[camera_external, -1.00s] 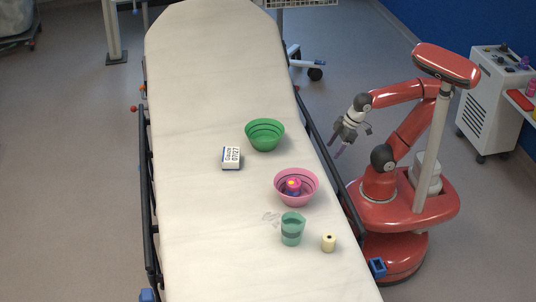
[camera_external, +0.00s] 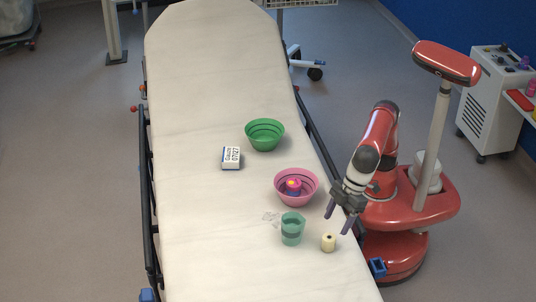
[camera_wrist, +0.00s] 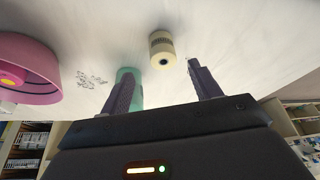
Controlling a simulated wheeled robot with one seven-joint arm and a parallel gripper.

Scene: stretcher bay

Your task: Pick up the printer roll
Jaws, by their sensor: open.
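The printer roll (camera_external: 328,243) is a small cream cylinder standing upright near the front right of the stretcher top, with a dark hole in its upper end. It also shows in the wrist view (camera_wrist: 162,48), ahead of and between my fingers. My gripper (camera_external: 338,222) is open and empty, above and just to the right of the roll, near the stretcher's right edge. Its two dark fingers also show in the wrist view (camera_wrist: 160,85), apart from the roll.
A green cup (camera_external: 292,229) stands close left of the roll. A pink bowl (camera_external: 310,199) holding a small colourful item (camera_external: 292,186), a green bowl (camera_external: 265,146) and a white labelled box (camera_external: 231,158) stand farther up. A dark side rail (camera_external: 318,145) runs along the stretcher's right edge.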

